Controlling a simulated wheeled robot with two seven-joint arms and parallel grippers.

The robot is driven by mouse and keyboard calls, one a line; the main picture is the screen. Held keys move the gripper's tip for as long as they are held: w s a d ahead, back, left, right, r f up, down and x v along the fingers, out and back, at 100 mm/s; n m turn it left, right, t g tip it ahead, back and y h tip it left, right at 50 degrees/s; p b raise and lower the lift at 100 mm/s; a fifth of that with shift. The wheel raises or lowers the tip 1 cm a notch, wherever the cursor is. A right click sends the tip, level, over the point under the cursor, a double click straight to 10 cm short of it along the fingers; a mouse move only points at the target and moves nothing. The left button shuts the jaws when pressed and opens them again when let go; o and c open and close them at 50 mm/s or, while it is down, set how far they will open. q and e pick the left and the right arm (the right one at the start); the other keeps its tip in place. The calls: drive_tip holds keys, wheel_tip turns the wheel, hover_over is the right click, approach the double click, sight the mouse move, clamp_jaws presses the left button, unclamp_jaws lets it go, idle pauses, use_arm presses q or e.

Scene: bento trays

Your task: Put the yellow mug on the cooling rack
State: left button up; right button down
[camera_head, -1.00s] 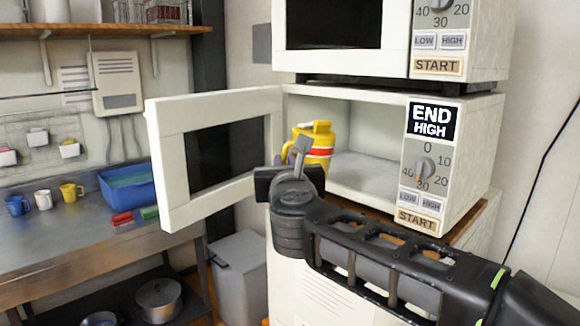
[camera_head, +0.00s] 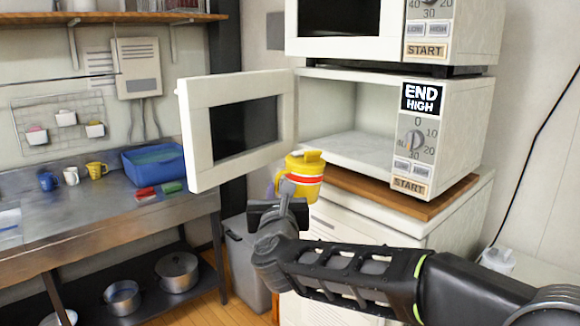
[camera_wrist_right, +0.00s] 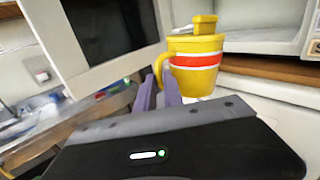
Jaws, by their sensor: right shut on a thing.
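A yellow lidded mug (camera_head: 311,182) with a red and white band is held in front of the open microwave, by its handle side. In the right wrist view the yellow lidded mug (camera_wrist_right: 200,62) is upright, with the purple fingers at its handle on the left. My right gripper (camera_head: 286,186) is shut on it; its fingers also show in the right wrist view (camera_wrist_right: 162,92). A smaller yellow mug (camera_head: 97,170) stands on the steel counter at left, beside a white and a blue mug. I cannot make out a clear cooling rack. My left gripper is out of view.
The lower microwave (camera_head: 440,135) is empty inside, and its open door (camera_head: 193,150) juts out left of the mug. A blue basin (camera_head: 152,164) stands on the counter (camera_head: 95,215). A wire grid with cups (camera_head: 62,97) hangs on the wall. The counter's front is mostly clear.

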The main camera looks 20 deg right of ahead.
drive_tip(key=s+a+f+n+y, duration=0.1)
drive_tip(key=a+f+n+y, duration=0.1)
drive_tip(key=f, duration=1.3)
drive_tip(key=s+a+f+n+t+y, duration=0.1)
drive_tip(key=a+f+y, duration=0.3)
drive_tip(key=f, duration=1.1)
drive_tip(key=shift+a+n+y, duration=0.4)
drive_tip(key=shift+a+n, duration=0.3)
drive_tip(key=shift+a, duration=0.3)
